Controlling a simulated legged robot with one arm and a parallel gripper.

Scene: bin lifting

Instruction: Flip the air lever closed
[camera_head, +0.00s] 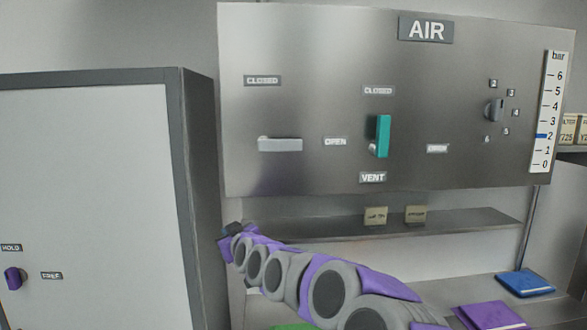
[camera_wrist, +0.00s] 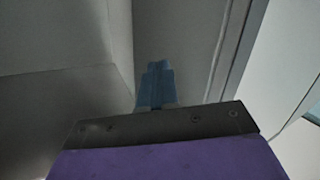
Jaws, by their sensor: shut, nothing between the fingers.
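A grey panel marked AIR (camera_head: 330,50) carries two levers. A light grey lever (camera_head: 280,144) lies horizontal, below a CLOSED label and pointing toward an OPEN label on its right. A teal lever (camera_head: 382,136) stands upright below another CLOSED label, with OPEN to its right and VENT below.
A grey cabinet (camera_head: 90,170) with a purple knob (camera_head: 14,279) stands at the left, close to my gripper. A shelf (camera_head: 470,222) runs under the panel. A small dial (camera_head: 494,110) and a bar gauge (camera_head: 551,112) are at the panel's right. Blue (camera_head: 525,283) and purple (camera_head: 492,316) books lie lower right.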

